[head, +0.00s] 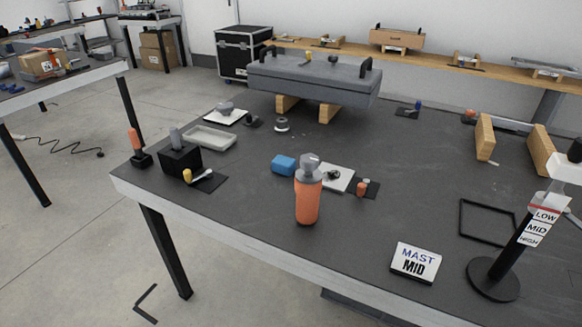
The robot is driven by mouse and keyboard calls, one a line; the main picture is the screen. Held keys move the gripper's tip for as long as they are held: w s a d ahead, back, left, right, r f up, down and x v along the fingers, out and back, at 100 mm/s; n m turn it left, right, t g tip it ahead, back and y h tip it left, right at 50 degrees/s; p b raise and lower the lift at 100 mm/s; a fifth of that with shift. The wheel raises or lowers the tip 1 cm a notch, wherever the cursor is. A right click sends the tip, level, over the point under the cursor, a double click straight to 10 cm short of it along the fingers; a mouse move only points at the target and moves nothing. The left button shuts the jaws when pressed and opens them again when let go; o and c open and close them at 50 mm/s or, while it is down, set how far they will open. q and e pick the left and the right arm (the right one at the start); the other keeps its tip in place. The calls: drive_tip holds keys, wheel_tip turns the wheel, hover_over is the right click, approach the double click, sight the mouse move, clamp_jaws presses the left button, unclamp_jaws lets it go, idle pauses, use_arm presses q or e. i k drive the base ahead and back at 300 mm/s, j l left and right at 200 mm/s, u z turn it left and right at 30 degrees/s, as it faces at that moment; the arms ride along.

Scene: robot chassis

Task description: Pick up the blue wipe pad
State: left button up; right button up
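A small blue block-shaped pad (283,165) lies on the dark table top (400,172), near the middle of the head view. It sits just left of and behind an orange bottle with a grey cap (307,195), which stands upright near the table's front edge. The bottle's cap stands close to the pad's right end in the picture; whether they touch I cannot tell. Neither of my grippers shows in the head view.
A white square plate (338,178) lies right of the pad. A grey tray (209,137) and black block (180,160) stand to the left. A "MAST MID" sign (414,262) and black stand (494,279) are at right. A grey chassis (313,77) rests on wooden blocks behind.

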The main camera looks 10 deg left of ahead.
sight(281, 165)
drive_tip(key=z, duration=0.65)
drive_tip(key=j+z, duration=0.5)
drive_tip(key=z, duration=0.2)
drive_tip(key=k+j+z, duration=0.1)
drive_tip(key=j+z, duration=0.25)
drive_tip(key=k+j+z, duration=0.35)
drive_tip(key=j+z, duration=0.15)
drive_tip(key=j, duration=0.25)
